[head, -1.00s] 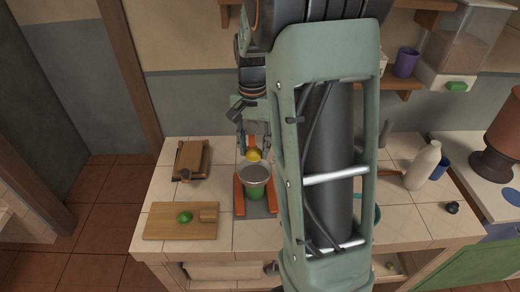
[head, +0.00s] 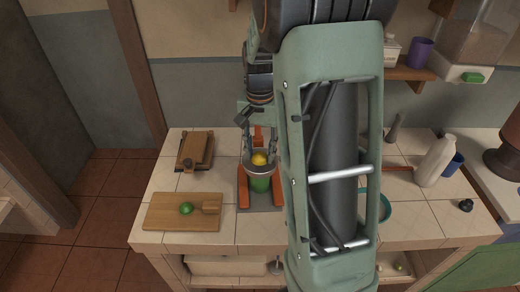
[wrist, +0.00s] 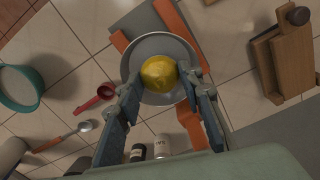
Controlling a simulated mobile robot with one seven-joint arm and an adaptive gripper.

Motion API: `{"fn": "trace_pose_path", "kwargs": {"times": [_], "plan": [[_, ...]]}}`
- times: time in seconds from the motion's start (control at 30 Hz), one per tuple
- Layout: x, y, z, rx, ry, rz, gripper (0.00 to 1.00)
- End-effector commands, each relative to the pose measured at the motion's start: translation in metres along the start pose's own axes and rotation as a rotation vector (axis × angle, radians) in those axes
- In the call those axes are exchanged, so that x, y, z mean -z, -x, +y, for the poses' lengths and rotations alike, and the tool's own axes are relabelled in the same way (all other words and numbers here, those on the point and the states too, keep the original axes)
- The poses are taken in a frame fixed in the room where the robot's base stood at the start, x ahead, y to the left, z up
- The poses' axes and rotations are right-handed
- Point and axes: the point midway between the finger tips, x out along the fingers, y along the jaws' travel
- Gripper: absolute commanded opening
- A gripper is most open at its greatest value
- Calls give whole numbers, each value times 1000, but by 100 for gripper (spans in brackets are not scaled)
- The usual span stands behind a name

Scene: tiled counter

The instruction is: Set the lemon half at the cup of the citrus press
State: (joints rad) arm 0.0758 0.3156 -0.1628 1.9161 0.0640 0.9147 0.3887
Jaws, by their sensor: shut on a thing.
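The yellow lemon half (head: 259,159) is between the fingers of my gripper (wrist: 163,82), which is shut on it. In the wrist view the lemon half (wrist: 159,72) appears over the middle of the press's grey cup (wrist: 177,47). In the head view it sits at the level of the cup's rim, over its opening. I cannot tell whether it touches the inside of the cup. The citrus press has orange parts (head: 243,193) on a grey base, with a green part (head: 260,184) under the cup. My arm hides the area right of the press.
A cutting board (head: 160,212) with a green fruit (head: 186,208) lies front left. A wooden stand (head: 195,150) is behind it. A white bottle (head: 434,162) and blue cup (head: 453,164) stand at right. A teal bowl (wrist: 20,88) and red spoon (wrist: 95,97) lie on the tiles.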

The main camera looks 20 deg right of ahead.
Motion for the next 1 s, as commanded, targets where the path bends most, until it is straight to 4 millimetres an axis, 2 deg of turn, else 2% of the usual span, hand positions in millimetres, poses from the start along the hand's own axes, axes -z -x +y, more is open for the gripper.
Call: {"fn": "trace_pose_path", "kwargs": {"times": [0.27, 0.3, 0.47, 0.77, 0.87, 1.0], "plan": [[0, -1, 0, 0, 0, 0, 18], [0, -1, 0, 0, 0, 0, 39], [0, -1, 0, 0, 0, 0, 55], [0, 1, 0, 0, 0, 1, 55], [1, 10, 0, 2, 0, 3, 55], [1, 36, -1, 3, 0, 5, 55]]}}
